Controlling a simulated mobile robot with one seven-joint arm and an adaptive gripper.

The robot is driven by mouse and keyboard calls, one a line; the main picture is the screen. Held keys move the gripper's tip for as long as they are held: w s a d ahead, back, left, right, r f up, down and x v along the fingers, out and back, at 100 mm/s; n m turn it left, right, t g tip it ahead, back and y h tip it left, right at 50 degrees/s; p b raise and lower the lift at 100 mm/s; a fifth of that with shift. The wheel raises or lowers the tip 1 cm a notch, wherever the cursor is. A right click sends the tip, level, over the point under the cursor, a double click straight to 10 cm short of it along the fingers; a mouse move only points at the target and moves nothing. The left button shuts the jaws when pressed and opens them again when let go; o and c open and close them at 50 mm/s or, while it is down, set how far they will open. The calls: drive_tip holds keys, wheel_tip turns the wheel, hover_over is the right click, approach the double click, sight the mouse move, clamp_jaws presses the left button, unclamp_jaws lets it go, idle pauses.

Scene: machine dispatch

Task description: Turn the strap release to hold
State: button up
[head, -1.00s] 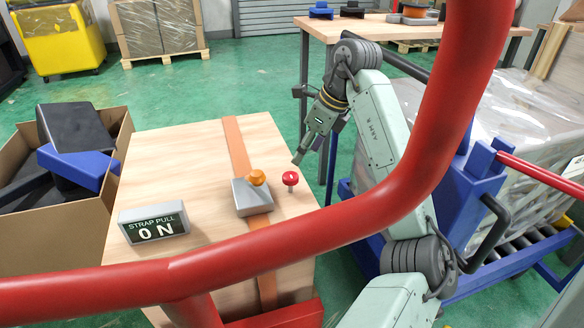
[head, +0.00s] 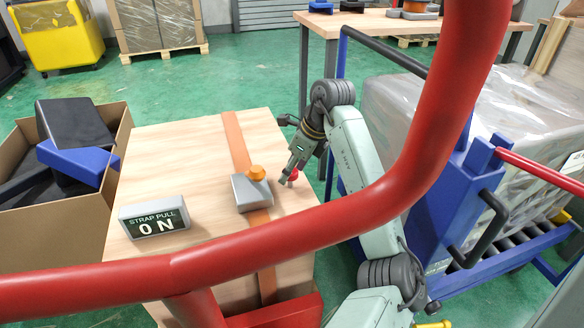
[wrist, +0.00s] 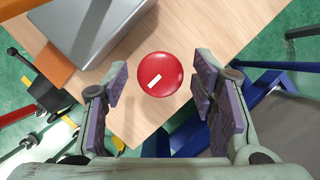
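A red round knob with a white mark (wrist: 160,70) stands on the wooden top (head: 170,150); I take it to be the strap release. The mark slants from lower left to upper right in the wrist view. In the head view the knob (head: 294,174) is partly hidden by my gripper (head: 284,180). In the wrist view my gripper (wrist: 160,92) is open, its purple-padded fingers at either side of the knob with gaps, so it holds nothing.
A red rail (head: 300,230) crosses the near view. A carton (head: 60,228) stands left; a blue cart (head: 460,200) stands right.

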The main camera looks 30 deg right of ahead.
drive_tip(key=c, duration=1)
drive_tip(key=m+b, duration=0.1)
drive_tip(key=m, duration=0.1)
drive_tip(key=m+h+b, duration=0.1)
drive_tip(key=shift+s+f+m+t+b, duration=0.1)
drive_tip(key=shift+f+m+t+b, duration=0.05)
drive_tip(key=shift+m+t+b, duration=0.2)
drive_tip(key=m+h+b, duration=0.1)
drive_tip(key=m, duration=0.1)
drive_tip(key=m+h+b, duration=0.1)
drive_tip(key=m+b, duration=0.1)
drive_tip(key=m, duration=0.1)
drive_tip(key=shift+a+m+b, duration=0.2)
drive_tip(key=shift+m+b, duration=0.05)
drive_tip(key=shift+b, duration=0.05)
drive_tip(key=m+h+b, duration=0.1)
drive_tip(key=m, duration=0.1)
drive_tip(key=m+g+h+b, duration=0.1)
drive_tip(key=m, duration=0.1)
drive_tip(key=shift+a+m+b, duration=0.1)
drive_tip(key=shift+m+b, duration=0.2)
drive_tip(key=shift+b, duration=0.05)
drive_tip(key=shift+m+g+h+b, duration=0.6)
drive_tip(key=shift+m+b, duration=0.4)
drive_tip(key=shift+m, duration=1.1)
drive_tip(key=shift+a, duration=0.1)
